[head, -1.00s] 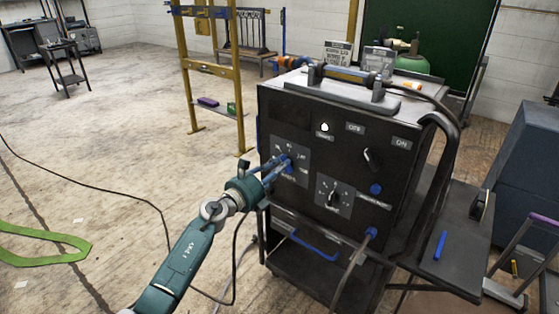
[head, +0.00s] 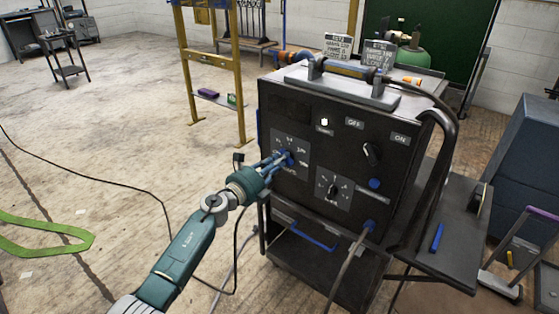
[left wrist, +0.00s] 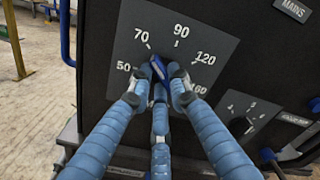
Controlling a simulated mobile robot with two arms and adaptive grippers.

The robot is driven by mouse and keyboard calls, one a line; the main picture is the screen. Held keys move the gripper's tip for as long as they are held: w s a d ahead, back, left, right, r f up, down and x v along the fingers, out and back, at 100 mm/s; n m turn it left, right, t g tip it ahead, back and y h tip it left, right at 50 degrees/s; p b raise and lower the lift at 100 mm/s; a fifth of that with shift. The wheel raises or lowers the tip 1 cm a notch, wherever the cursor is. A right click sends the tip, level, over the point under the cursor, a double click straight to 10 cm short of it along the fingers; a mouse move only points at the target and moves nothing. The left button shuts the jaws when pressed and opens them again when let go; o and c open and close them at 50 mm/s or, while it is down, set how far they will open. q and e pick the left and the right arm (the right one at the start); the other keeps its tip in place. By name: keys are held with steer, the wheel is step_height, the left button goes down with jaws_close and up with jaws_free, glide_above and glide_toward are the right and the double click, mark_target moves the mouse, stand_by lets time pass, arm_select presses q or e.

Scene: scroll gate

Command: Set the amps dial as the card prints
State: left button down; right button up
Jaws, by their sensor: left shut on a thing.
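The amps dial plate (left wrist: 205,45) is on the front of the black welder (head: 290,110); in the left wrist view it prints 50, 70, 90, 120 and 160. Its blue knob (left wrist: 158,68) sits between my fingers, its visible tip leaning up and left, roughly toward 70; the exact setting is hard to tell. My left gripper (head: 284,160) is shut on this knob, and its fingers (left wrist: 158,85) hide part of it. Two printed cards, a left one (head: 338,45) and a right one (head: 380,54), stand on top of the welder; their small print is not clearly readable.
A second dial (head: 333,190) is at lower right on the panel, below a black switch (head: 371,154) between OFF and ON labels. A blue-ended cable (head: 369,227) plugs in below. A side shelf (head: 460,240) juts out at right. Floor at left is mostly clear.

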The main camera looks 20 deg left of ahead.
arm_select(q)
steer(key=c, duration=1.6)
jaws_free()
steer(key=shift+a, duration=0.1)
steer(key=v, duration=1.2)
